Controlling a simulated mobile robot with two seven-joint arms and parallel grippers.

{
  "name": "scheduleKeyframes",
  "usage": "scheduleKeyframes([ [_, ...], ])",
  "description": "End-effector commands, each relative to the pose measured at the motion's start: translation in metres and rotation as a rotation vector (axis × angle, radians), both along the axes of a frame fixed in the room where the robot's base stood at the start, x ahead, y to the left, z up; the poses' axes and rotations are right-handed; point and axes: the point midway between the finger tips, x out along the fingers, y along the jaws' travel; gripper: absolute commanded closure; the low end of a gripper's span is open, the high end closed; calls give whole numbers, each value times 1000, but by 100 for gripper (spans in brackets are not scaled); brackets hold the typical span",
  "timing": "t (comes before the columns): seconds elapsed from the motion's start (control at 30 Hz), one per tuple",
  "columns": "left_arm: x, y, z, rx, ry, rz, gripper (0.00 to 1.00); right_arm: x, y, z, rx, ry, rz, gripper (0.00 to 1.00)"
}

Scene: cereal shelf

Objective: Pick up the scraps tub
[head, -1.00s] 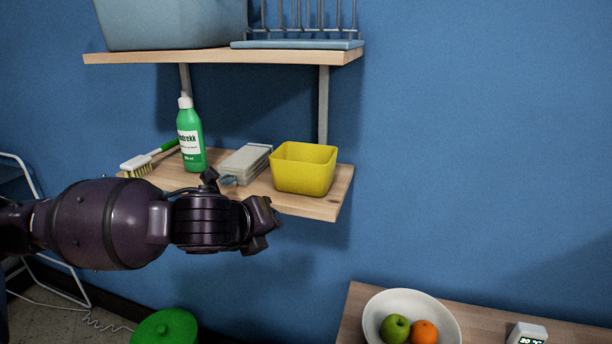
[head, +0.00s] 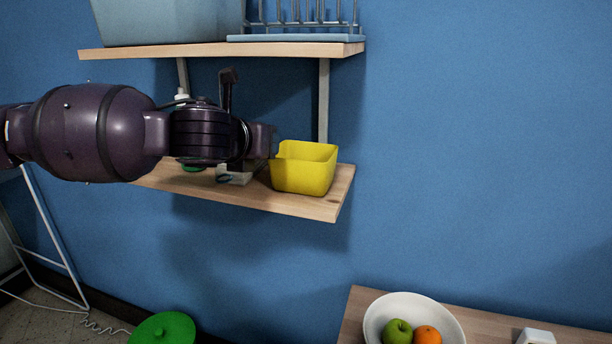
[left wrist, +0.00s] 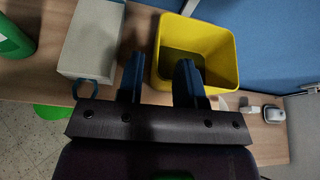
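The scraps tub, which I take to be the yellow open tub (head: 304,178), stands upright on the right end of the lower wooden shelf (head: 240,197). It also shows in the left wrist view (left wrist: 215,48), empty as far as I see. My left gripper (head: 272,142) is at the tub's left side, about rim height. In the left wrist view, my left gripper (left wrist: 160,72) is open, its fingers apart. One finger shows left of the tub's near-left wall, the other overlaps the tub's opening. Contact cannot be told. My right gripper is not in view.
A grey-white box (left wrist: 92,40) sits left of the tub, with a green bottle (left wrist: 12,38) further left. The upper shelf (head: 220,51) with a bin (head: 165,20) and rack is above. A fruit bowl (head: 450,315) stands lower right.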

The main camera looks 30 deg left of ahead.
Motion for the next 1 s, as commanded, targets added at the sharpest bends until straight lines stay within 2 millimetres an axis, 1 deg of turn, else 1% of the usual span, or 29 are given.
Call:
scheduleKeyframes([
  [0.17, 9, 2, -4, 0, 1, 0, 67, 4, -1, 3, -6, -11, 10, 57],
  [0.27, 19, 4, -11, -3, 3, 1, 67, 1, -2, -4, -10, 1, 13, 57],
  [0.4, 37, 8, -21, -3, 5, 1, 67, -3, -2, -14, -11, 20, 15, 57],
  [0.5, 46, 10, -23, -2, 3, 0, 67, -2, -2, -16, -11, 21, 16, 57],
  [0.6, 51, 11, -24, -1, 1, 0, 67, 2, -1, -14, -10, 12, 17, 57],
  [0.83, 52, 11, -22, 0, -2, -1, 67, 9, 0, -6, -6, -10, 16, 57],
  [0.87, 52, 11, -22, 0, -2, -1, 69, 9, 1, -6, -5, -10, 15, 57],
  [1.0, 51, 11, -22, 0, -2, 0, 90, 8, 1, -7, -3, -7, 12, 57],
])
